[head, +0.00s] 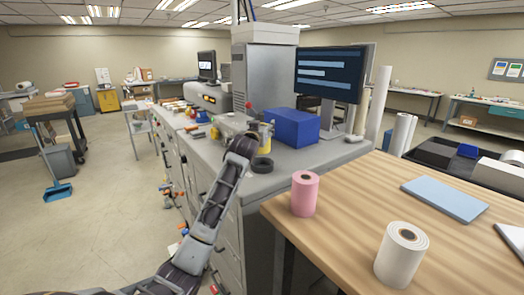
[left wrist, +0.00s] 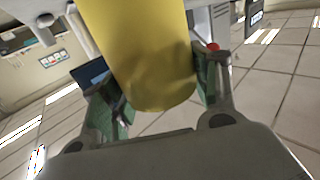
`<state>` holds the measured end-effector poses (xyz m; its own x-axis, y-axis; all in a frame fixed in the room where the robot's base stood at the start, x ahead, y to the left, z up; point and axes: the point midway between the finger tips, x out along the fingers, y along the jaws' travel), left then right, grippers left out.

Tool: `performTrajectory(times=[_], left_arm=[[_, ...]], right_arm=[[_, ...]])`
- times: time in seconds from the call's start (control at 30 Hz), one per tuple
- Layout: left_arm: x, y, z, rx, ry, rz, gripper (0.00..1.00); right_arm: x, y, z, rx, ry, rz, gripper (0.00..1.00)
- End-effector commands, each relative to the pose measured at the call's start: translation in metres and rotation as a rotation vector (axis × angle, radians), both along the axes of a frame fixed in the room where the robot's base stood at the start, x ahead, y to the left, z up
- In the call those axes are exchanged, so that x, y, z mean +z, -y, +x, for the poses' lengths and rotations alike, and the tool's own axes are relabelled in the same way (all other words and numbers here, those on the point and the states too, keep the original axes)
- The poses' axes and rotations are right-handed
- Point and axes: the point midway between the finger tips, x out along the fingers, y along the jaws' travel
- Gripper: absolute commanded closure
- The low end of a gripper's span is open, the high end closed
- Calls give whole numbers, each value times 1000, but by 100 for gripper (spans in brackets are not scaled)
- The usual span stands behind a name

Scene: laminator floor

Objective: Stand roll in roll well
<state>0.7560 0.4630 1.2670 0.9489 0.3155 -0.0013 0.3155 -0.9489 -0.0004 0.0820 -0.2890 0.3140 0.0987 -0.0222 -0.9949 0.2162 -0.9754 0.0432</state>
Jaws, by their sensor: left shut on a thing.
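A yellow roll (left wrist: 155,55) fills the upper middle of the left wrist view, between the two green-padded fingers of my left gripper (left wrist: 162,90). The gripper is shut on it. In the head view my left gripper (head: 255,136) is over the grey counter, and a partly covered yellow roll (head: 266,139) shows at its fingers. A short dark ring (head: 262,165) sits on the counter just below the roll in the picture; I cannot tell whether it is the roll well. My right gripper is not in view.
A blue box (head: 292,127) stands right of the gripper, before a monitor (head: 329,74). A pink roll (head: 304,193), a white roll (head: 401,254) and a blue sheet (head: 444,199) are on the wooden table (head: 350,200). Small items crowd the counter's left part.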

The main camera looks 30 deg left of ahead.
Motion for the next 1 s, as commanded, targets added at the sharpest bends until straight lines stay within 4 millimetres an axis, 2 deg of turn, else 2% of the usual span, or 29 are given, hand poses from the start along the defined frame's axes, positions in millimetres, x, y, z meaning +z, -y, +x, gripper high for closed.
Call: performTrajectory(times=[0.1, 0.23, 0.73, 1.0], left_arm=[[-18, 0, 0, 1, -2, 0, 70], [-31, 0, 0, 0, -1, 0, 70], [-40, 0, 0, 1, 1, 0, 70], [-65, 0, 0, 0, -1, 0, 70]], right_arm=[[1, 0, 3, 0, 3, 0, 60], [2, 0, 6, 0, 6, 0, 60], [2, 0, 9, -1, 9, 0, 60], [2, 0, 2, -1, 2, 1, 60]])
